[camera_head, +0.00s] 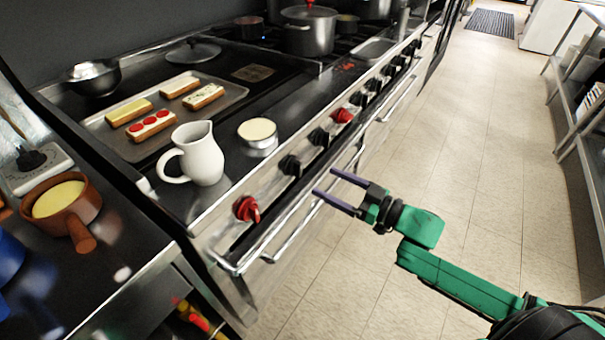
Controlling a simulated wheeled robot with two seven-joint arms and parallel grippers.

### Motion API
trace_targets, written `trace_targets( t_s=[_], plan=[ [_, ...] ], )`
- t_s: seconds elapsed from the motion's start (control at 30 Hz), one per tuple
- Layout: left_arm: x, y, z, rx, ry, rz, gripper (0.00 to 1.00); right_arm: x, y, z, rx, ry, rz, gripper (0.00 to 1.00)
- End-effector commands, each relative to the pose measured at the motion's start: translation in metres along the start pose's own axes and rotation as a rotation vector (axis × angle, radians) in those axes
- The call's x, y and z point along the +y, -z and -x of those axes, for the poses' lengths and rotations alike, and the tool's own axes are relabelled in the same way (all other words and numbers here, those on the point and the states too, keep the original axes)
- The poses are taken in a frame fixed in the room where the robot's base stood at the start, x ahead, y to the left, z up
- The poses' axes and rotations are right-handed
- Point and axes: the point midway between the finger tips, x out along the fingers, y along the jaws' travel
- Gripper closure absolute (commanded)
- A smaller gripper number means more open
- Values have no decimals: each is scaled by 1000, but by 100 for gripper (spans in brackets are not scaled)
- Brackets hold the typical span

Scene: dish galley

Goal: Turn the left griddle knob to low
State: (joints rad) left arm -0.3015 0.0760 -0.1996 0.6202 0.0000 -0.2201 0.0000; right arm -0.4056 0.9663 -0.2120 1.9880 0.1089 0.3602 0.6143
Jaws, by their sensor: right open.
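A row of knobs runs along the front panel of the range. The knob nearest me, at the panel's left end, is red (246,209). A black knob (290,165) is beside it, then another black knob (319,137) and a second red knob (342,115). I cannot tell any knob's setting marks. My right gripper (325,181) is open and empty, its two purple-grey fingers pointing left toward the panel. It appears in front of the near black knob, apart from the knobs, to the right of the near red one. My left gripper is out of view.
A metal rail (288,228) runs below the knobs. A white pitcher (202,154), a small tin (258,136) and a tray (226,98) of topped slices stand on the range top. A brown pan (67,203) is at left. The tiled aisle (455,130) is clear.

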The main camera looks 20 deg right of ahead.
Motion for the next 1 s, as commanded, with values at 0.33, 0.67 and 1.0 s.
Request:
trace_targets(
  t_s=[0.33,0.67,1.0],
  plan=[
    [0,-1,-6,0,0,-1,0,1,1,-65,3,-2,1,14],
    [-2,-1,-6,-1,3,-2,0,0,-1,-80,-2,-1,0,14],
    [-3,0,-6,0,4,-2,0,0,-1,-80,-2,-1,0,98]
  ],
)
